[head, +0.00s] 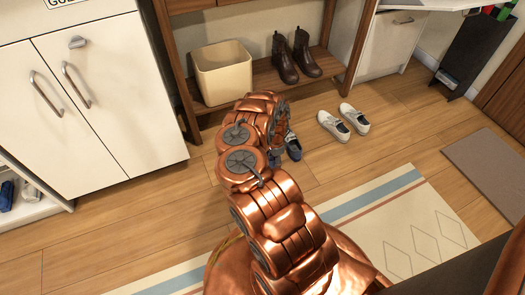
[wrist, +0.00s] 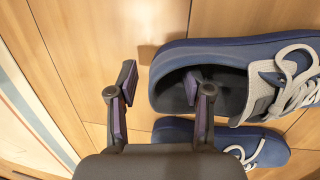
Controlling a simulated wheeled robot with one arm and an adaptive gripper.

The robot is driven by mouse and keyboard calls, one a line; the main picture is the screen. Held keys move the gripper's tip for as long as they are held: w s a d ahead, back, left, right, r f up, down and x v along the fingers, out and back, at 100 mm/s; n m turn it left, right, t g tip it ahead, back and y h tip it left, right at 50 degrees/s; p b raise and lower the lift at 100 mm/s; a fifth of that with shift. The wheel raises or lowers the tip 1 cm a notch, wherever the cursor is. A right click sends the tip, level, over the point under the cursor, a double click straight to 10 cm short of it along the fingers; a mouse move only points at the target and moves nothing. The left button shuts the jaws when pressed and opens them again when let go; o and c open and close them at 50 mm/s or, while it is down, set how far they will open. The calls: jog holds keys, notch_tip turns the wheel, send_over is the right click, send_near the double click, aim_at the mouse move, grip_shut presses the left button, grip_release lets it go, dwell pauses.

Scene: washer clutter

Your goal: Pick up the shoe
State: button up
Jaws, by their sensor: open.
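A pair of blue shoes with white laces lies on the wooden floor. The nearer shoe (wrist: 225,55) fills the upper right of the wrist view, its heel toward my gripper, and the other shoe (wrist: 250,148) lies beside it. My gripper (wrist: 160,78) is open. One finger is over the shoe's opening and the other is outside the heel, so the heel wall lies between them. I cannot tell whether either finger touches. In the head view, a blue shoe (head: 292,146) shows past my arm, which hides part of the pair and most of the gripper.
White shoes (head: 332,125) stand to the right of the blue pair. A wooden rack (head: 258,82) behind holds a beige bin (head: 222,72) and brown boots (head: 284,62). A striped rug (head: 395,215), a grey mat (head: 490,165) and a white cabinet (head: 115,100) are nearby.

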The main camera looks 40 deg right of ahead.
grip_shut()
dwell(0.5)
